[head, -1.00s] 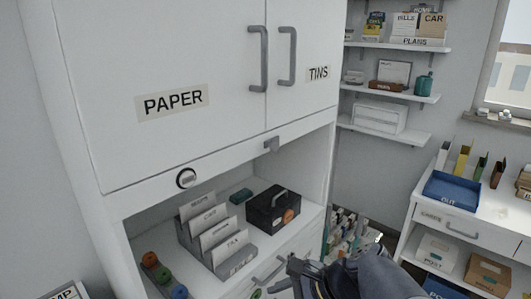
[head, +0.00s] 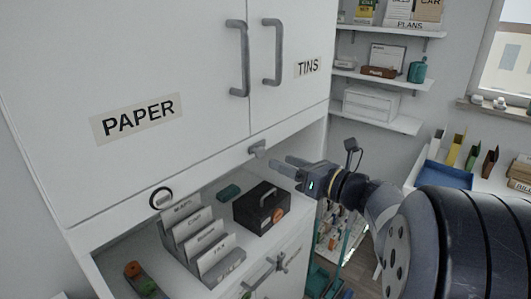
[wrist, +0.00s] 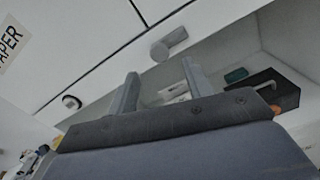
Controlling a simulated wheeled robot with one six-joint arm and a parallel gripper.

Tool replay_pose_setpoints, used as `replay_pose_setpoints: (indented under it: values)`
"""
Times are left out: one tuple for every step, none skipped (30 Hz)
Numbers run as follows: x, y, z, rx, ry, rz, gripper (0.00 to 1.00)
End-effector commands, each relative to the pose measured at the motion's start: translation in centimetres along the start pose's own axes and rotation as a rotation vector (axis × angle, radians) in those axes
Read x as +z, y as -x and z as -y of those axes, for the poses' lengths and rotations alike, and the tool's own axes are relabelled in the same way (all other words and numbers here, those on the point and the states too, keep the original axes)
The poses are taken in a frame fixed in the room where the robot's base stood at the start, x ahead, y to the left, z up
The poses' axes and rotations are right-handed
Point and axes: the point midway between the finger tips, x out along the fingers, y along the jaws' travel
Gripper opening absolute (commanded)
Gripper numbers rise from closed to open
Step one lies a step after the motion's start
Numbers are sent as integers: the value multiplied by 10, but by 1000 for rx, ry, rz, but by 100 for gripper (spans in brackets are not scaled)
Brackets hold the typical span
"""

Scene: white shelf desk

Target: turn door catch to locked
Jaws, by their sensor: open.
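The door catch (head: 257,149) is a small grey turn piece on the white rail just below the cabinet's upper doors, near their meeting line.
The left door marked PAPER (head: 140,118) and right door marked TINS (head: 308,67) look closed. Below, the open shelf holds a file rack (head: 205,240) and black box (head: 262,207). Wall shelves (head: 385,78) stand right.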

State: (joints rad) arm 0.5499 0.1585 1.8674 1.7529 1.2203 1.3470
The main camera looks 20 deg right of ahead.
Motion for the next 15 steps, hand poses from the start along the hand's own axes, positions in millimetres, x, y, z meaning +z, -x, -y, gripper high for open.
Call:
replay_pose_setpoints:
  values:
    - [1, -10, -2, 6, 0, -3, 48]
    - [1, -15, -2, 5, 0, -3, 48]
    - [1, -22, -2, 5, -1, -3, 48]
    - [0, -27, -2, 5, -1, -3, 48]
    - [0, -32, -2, 4, -1, -3, 48]
    - [1, -38, -2, 5, 0, -3, 48]
    - [0, -42, -2, 3, 1, -3, 48]
    - [0, -46, -2, 4, 0, -3, 48]
    - [0, -51, -1, 3, 0, -3, 48]
    - [0, -54, -1, 3, 0, -2, 48]
    - [0, -57, -1, 2, 0, -2, 48]
    - [0, -60, -1, 2, 1, -3, 48]
    - [0, -62, -1, 2, 1, -3, 48]
    - [0, -63, -1, 1, 2, -2, 48]
    - [0, -65, -1, 1, 2, -2, 48]
